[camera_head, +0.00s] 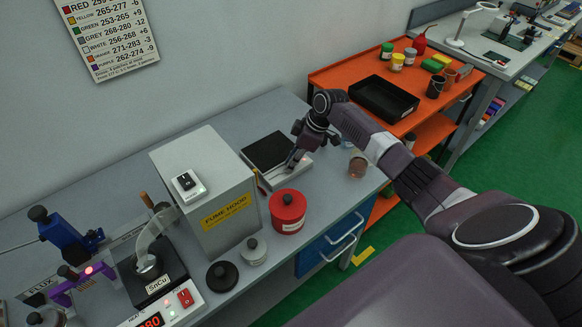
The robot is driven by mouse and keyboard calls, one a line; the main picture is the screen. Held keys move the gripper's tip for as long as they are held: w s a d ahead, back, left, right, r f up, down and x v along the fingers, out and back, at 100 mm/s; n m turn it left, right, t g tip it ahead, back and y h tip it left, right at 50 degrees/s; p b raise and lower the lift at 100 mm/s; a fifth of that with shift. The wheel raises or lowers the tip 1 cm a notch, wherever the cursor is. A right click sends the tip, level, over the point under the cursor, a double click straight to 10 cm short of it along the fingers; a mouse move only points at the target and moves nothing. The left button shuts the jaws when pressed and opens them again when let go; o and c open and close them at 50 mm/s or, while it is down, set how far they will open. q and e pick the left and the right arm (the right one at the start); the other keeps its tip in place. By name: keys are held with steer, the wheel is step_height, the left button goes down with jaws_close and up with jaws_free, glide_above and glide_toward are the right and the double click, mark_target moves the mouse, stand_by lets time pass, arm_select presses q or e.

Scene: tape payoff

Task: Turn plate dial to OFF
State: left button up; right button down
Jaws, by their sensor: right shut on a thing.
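The hot plate (266,150) has a black square top and a pale body, and stands on the grey bench behind the fume hood box. My right gripper (292,162) reaches in from the right and points down at the plate's front edge. Its fingers are shut at the place of the plate dial. The dial itself is hidden by the fingers, so its setting cannot be read. My left gripper is not in view.
A fume hood box (226,210) and a red lidded pot (287,211) stand left of my gripper. A glass jar (358,166) stands close on its right. An orange cart (342,76) with a black tray (384,98) is beyond the bench.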

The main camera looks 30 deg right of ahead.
steer(key=shift+n+b, duration=0.3)
steer(key=shift+n, duration=0.1)
steer(key=c, duration=2.1)
jaws_free()
steer(key=shift+r, duration=0.1)
steer(key=v, duration=1.2)
steer(key=shift+w, duration=0.2)
